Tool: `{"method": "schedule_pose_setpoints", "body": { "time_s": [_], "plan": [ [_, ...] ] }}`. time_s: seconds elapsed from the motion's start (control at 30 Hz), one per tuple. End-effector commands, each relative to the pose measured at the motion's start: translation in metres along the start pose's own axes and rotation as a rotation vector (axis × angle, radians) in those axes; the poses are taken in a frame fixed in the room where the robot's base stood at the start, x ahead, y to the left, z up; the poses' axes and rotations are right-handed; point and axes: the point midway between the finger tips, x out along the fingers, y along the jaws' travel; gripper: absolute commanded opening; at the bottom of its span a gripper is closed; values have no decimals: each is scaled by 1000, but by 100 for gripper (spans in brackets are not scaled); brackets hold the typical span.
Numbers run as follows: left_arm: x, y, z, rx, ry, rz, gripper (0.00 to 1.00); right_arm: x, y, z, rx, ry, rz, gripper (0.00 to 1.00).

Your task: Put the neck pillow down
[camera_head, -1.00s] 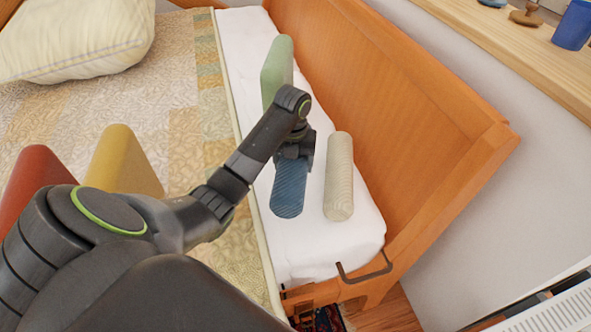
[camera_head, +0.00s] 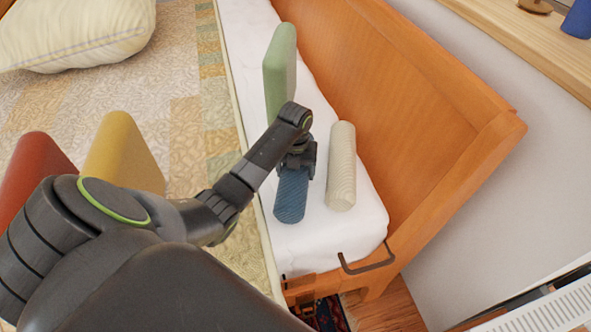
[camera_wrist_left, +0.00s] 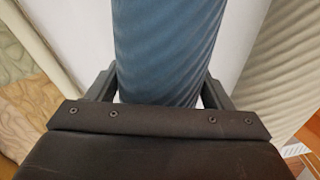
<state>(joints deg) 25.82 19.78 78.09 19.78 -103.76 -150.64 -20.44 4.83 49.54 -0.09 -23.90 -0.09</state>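The neck pillow, a blue ribbed roll (camera_head: 291,196), is at the white mattress strip (camera_head: 315,237) beside the wooden bed side. My left gripper (camera_head: 296,165) is around its upper end. In the left wrist view, the blue roll (camera_wrist_left: 165,45) fills the space between the two fingers (camera_wrist_left: 162,92), which sit close against its sides. I cannot tell whether the roll touches the white surface. My right gripper is not in view.
A cream roll (camera_head: 341,168) lies just right of the blue one. A green cushion (camera_head: 280,72) stands beyond it. Yellow (camera_head: 122,155) and red (camera_head: 35,165) cushions are at left. The wooden panel (camera_head: 420,110) bounds the right. White space shows near the front end.

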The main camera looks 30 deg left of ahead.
Motion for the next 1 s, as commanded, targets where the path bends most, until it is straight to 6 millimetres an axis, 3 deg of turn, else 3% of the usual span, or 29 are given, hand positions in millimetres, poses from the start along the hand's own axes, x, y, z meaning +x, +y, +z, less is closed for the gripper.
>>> {"method": "schedule_pose_setpoints", "body": {
  "time_s": [0.13,0.47,0.57,0.83,0.9,1.0],
  "plan": [
    [0,0,0,0,0,0,90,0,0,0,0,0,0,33],
    [-5,0,0,1,-1,0,90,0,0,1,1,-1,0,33],
    [-17,0,1,1,-3,-1,90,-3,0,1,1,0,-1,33],
    [-79,0,1,1,-5,-1,90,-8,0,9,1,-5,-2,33],
    [-97,0,1,0,-2,-1,90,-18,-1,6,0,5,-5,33],
    [-111,0,0,0,1,0,90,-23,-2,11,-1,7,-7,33]
  ]
}}
